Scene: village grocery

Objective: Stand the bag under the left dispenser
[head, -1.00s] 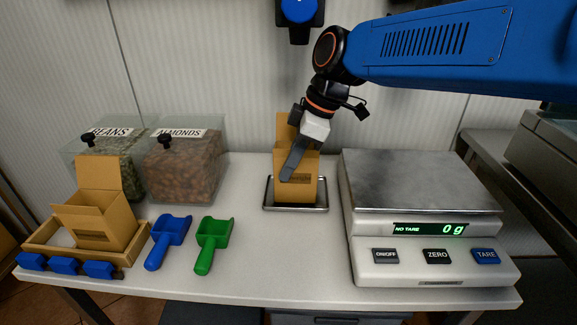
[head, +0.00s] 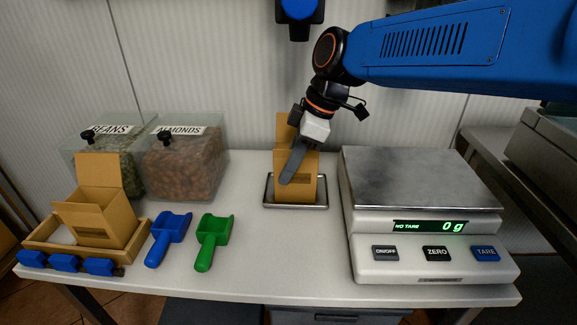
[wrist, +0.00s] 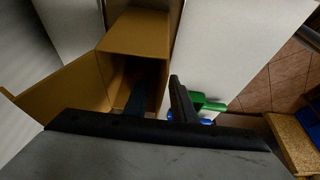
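A brown cardboard bag (head: 311,185) stands upright, open at the top, on a small metal tray (head: 318,206). A blue and black dispenser spout (head: 300,12) is above it, cut by the top edge. My gripper (head: 291,163) is at the bag's top, with one dark finger in front of its near wall. In the wrist view my gripper (wrist: 160,90) straddles a wall of the bag (wrist: 140,40): one finger is inside the mouth, the other outside. The outer finger looks slightly apart from the wall, so the gripper appears open.
A scale (head: 420,180) stands close to the right of the tray. At left are bins of beans (head: 118,155) and almonds (head: 184,170), a blue scoop (head: 168,238), a green scoop (head: 212,240) and a wooden box (head: 44,234) holding another bag (head: 100,215). Blue clips (head: 66,264) lie in front.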

